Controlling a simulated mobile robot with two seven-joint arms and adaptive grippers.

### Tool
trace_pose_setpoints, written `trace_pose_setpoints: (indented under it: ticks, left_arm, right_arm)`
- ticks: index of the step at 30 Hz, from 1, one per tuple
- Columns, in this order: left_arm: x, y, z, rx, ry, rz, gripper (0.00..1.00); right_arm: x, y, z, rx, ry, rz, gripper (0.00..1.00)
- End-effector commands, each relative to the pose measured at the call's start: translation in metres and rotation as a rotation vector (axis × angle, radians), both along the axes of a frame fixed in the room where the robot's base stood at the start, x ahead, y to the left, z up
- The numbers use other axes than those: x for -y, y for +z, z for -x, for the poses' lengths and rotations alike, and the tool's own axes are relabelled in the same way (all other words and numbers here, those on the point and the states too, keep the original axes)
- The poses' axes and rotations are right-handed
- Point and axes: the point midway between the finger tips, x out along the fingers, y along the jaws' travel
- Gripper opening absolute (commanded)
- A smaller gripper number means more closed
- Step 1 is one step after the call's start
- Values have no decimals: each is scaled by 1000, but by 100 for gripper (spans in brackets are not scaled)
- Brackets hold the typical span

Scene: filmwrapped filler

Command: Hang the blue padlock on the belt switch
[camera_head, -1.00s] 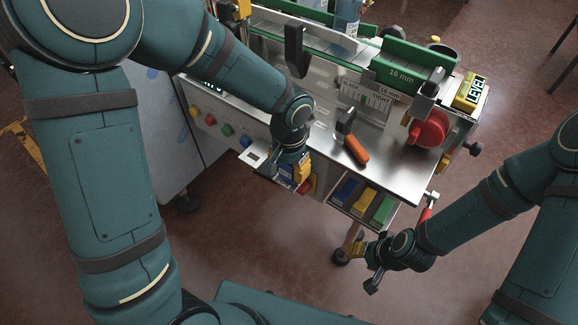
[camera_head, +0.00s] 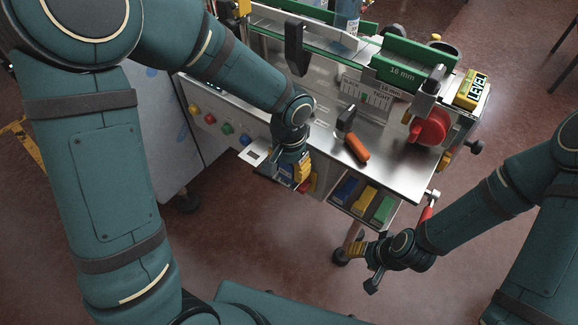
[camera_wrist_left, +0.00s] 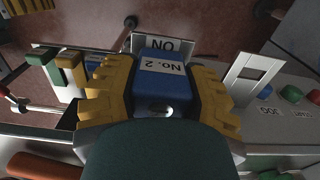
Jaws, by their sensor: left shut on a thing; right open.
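My left gripper (camera_head: 297,172) is shut on the blue padlock (camera_wrist_left: 161,84), which is marked "No. 2", at the front of the machine. In the left wrist view the padlock sits between the yellow ridged fingers (camera_wrist_left: 160,98). A pale plate lettered "ON" (camera_wrist_left: 178,45) shows just beyond the padlock and is partly covered by it; it looks like part of the belt switch. Whether the shackle touches or goes through anything is hidden. In the head view the arm and fingers cover most of the padlock. My right gripper (camera_head: 372,268) is open and empty, below the machine's right corner.
A pale plate with a square opening (camera_wrist_left: 252,72) stands right of the padlock in the wrist view. Coloured buttons (camera_head: 227,129) line the machine front. An orange-handled tool (camera_head: 356,147) lies on the steel top. Coloured blocks (camera_head: 363,201) sit in a holder below. A red knob (camera_head: 430,127) is at right.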

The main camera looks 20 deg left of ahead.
Motion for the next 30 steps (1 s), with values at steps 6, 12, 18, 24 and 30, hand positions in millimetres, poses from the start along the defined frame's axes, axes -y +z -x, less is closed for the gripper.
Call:
trace_pose_setpoints:
  ticks: [6, 12, 18, 24, 30]
  left_arm:
    - [0, -2, 1, -3, 0, 0, 79]
    - [0, -1, 1, -2, 0, 0, 79]
    - [0, 3, 0, -1, 1, 0, 79]
    - [0, 34, 0, 4, 1, 1, 79]
    - [0, 75, -1, 4, 1, 0, 79]
  right_arm:
    - [0, 0, 0, 0, 0, 0, 47]
    - [0, 0, 0, 0, 0, 0, 47]
    - [0, 0, 0, 0, 0, 0, 47]
    - [0, 0, 0, 0, 0, 0, 47]
    - [0, 0, 0, 0, 0, 0, 47]
